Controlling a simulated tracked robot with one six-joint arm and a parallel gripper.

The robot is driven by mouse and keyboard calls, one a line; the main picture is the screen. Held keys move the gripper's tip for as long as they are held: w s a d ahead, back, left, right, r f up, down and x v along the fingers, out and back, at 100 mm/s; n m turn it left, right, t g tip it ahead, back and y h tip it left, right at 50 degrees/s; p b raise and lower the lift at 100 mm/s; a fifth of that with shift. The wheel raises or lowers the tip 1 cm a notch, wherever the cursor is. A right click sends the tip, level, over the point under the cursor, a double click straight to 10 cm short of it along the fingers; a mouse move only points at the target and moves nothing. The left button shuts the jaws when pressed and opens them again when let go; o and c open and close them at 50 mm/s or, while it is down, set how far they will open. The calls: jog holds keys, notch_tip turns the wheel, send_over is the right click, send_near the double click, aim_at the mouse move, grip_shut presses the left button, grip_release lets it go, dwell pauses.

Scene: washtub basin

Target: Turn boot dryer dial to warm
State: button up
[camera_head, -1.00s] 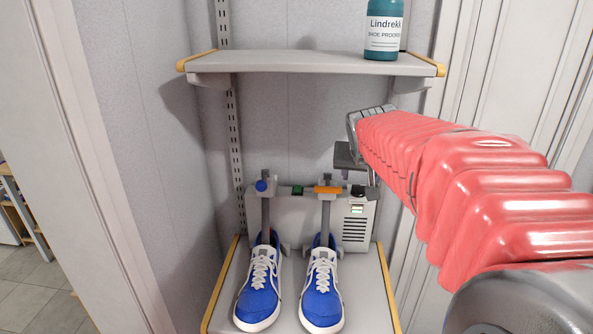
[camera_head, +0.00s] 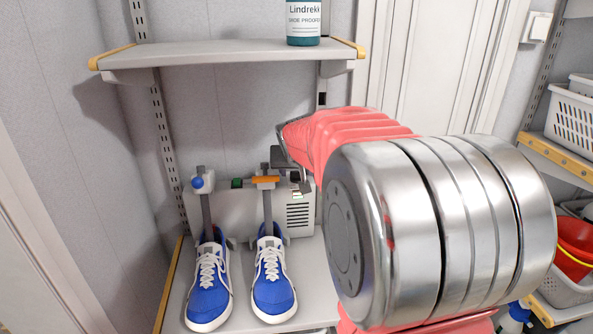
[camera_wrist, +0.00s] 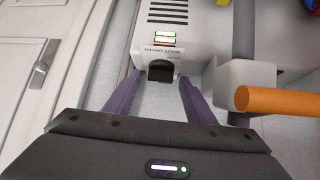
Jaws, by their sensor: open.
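The boot dryer (camera_head: 235,208) is a pale grey box at the back of the lower shelf. Its right end has a vent grille and a small lit panel (camera_head: 297,195). In the wrist view the dryer (camera_wrist: 205,45) shows a coloured indicator strip (camera_wrist: 165,38), printed lettering and a black dial (camera_wrist: 160,71). My gripper (camera_wrist: 161,78) is open, its two purple fingers on either side of the dial in the picture; I cannot tell whether they touch it. In the head view my gripper (camera_head: 290,172) is at the dryer's top right corner, partly hiding it. The dial's setting is unreadable.
An orange handle (camera_wrist: 275,102) juts out near my right finger in the wrist view. The upper shelf (camera_head: 225,55) holds a teal bottle (camera_head: 303,22). Baskets (camera_head: 572,120) stand at the far right.

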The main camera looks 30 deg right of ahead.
jog(key=shift+c, duration=0.5)
jog(key=c, duration=0.9)
jog(key=shift+s+f+n+y, duration=0.1)
jog(key=shift+n+y, duration=0.3)
jog(key=shift+n, duration=0.1)
jog(key=shift+c, duration=0.2)
jog(key=shift+d+n+t, duration=0.1)
jog(key=shift+n+t, duration=0.2)
jog(key=o, duration=1)
jog(key=shift+o, duration=0.2)
jog(key=shift+r, duration=0.2)
